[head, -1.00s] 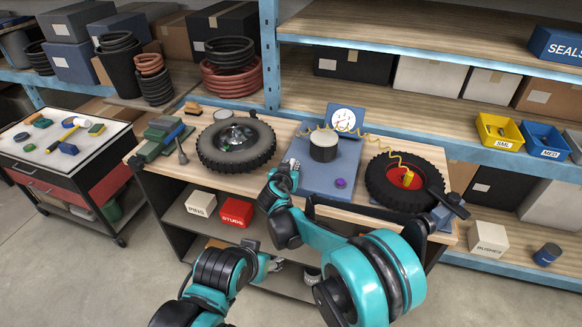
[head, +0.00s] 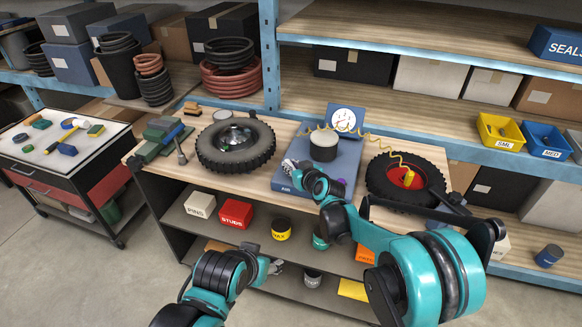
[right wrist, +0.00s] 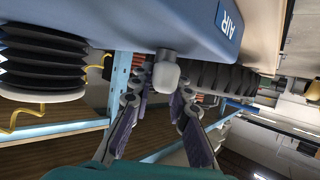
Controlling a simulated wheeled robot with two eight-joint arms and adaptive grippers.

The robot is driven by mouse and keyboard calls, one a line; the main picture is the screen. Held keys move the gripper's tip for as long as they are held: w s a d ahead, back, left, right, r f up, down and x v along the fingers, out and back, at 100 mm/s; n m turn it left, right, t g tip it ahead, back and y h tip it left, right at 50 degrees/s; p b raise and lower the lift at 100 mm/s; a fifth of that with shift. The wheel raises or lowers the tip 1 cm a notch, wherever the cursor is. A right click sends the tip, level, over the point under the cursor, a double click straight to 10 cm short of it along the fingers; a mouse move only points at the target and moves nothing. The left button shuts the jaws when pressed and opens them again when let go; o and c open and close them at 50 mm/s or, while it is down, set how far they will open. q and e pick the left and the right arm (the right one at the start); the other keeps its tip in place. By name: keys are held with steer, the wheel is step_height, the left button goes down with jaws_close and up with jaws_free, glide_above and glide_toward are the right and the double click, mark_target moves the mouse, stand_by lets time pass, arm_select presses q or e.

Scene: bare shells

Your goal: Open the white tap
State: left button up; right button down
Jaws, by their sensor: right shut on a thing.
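The white tap (right wrist: 166,74) shows in the right wrist view as a pale rounded knob on a short grey stem at the edge of the blue air unit (right wrist: 190,22). My right gripper (right wrist: 160,92) has its two fingers on either side of the knob and is shut on it.
A black bellows (head: 323,146) and a gauge (head: 343,118) stand on the unit. A yellow coiled hose (head: 377,142) runs to the right wheel (head: 405,182). Another tyre (head: 236,148) lies on the bench at left. Shelves below hold several small boxes and tins.

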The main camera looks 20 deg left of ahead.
steer(key=shift+n+g+y, duration=1.1)
steer(key=shift+n+g, duration=0.4)
steer(key=shift+n, duration=0.2)
steer(key=shift+f, duration=0.1)
steer(key=c, duration=1.4)
jaws_free()
steer(key=shift+c, duration=0.2)
steer(key=shift+d, duration=0.1)
steer(key=v, duration=1.1)
steer(key=shift+s+d, duration=0.1)
steer(key=shift+d, duration=0.3)
